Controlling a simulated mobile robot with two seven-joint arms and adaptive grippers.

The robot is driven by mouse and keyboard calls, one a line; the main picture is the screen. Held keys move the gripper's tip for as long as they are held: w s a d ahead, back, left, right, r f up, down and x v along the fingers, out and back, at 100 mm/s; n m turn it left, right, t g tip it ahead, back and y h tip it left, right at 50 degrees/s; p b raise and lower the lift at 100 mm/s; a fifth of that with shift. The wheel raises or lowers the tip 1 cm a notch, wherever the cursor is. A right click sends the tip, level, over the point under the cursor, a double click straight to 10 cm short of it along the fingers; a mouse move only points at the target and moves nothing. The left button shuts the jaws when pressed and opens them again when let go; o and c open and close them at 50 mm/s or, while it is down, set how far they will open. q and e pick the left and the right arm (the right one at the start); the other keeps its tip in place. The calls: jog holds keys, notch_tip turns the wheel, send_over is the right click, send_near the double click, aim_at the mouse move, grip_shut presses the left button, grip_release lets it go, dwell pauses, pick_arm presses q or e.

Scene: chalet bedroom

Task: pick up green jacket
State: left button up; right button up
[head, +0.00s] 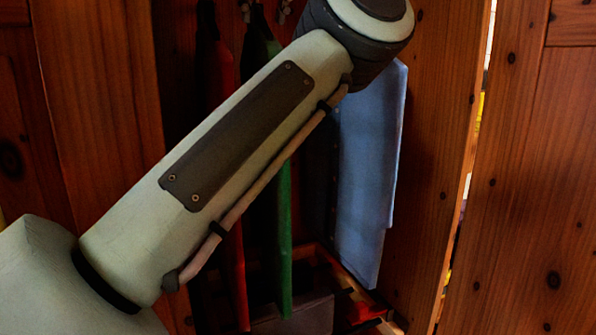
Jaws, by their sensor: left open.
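The green jacket (284,240) hangs edge-on inside the wardrobe as a narrow strip. Its top (258,40) shows above my left arm, and the arm hides its middle. My left arm crosses the head view from lower left to upper right, and its wrist is cut off by the top edge. Small grey parts at the top edge, on either side of the green jacket's top, look like the fingertips of my left gripper (264,10). They are dark and mostly cut off; they look apart, with no grip on the jacket visible. My right gripper is not in view.
A red garment (238,270) hangs close left of the green one, and a light blue garment (368,170) hangs to the right. Wooden wardrobe panels stand at left (100,110) and right (530,190). A grey box-like thing (300,317) lies below.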

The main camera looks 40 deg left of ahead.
pick_arm(q)
jog(key=x, duration=0.7)
jog(key=shift+w+f, duration=0.15)
jog(key=shift+w, duration=0.05)
grip_shut()
